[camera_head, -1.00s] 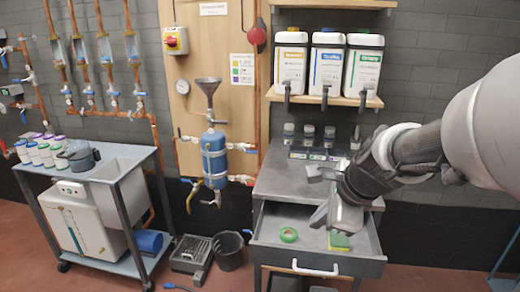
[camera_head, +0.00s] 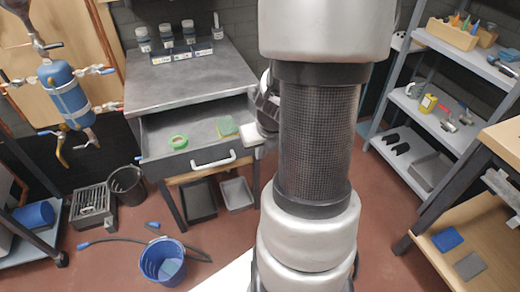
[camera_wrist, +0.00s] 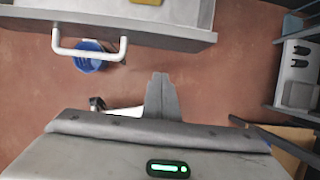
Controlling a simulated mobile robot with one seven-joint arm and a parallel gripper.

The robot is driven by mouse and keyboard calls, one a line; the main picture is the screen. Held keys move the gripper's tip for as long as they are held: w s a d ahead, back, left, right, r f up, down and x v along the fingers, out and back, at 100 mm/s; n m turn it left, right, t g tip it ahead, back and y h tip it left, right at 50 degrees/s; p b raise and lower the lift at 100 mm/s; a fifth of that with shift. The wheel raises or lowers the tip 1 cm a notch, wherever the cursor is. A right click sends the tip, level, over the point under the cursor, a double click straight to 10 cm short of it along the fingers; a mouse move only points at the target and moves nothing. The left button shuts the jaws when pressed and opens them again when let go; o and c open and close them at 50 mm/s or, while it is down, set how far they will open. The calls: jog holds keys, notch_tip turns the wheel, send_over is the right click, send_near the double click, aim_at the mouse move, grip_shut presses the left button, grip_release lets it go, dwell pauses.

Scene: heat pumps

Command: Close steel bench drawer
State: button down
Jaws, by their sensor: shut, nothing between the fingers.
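The steel bench (camera_head: 180,75) has its drawer (camera_head: 160,130) pulled open. A green tape roll (camera_head: 178,141) and a green sponge (camera_head: 227,126) lie inside. The drawer's grey front carries a white bar handle (camera_head: 213,164), which also shows at the upper left of the wrist view (camera_wrist: 90,53). My gripper (camera_wrist: 162,76) is shut and empty in the wrist view, its fingertips pointing toward the drawer front, right of the handle. Floor shows between them in the picture, with no visible contact. In the head view my arm hides most of the gripper and the drawer's right end.
A blue bucket (camera_head: 163,262) with a hose stands on the floor in front. A black bin (camera_head: 127,184) stands left of the bench. Blue shelving (camera_head: 455,130) and a wooden-topped table (camera_head: 505,135) stand right.

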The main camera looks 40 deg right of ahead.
aim_at(253, 152)
jog(key=shift+w+d+f, duration=0.2)
jog(key=shift+w+f, duration=0.1)
jog(key=shift+w, duration=0.45)
jog(key=shift+w+d+f, duration=0.25)
jog(key=shift+w+f, duration=0.1)
jog(key=shift+w, duration=0.45)
jog(key=shift+w+d+f, duration=0.2)
jog(key=shift+w+f, duration=0.1)
jog(key=shift+w, duration=0.45)
jog(key=shift+w+r+p, duration=0.1)
jog(key=shift+w+p, duration=0.05)
jog(key=shift+p, duration=0.2)
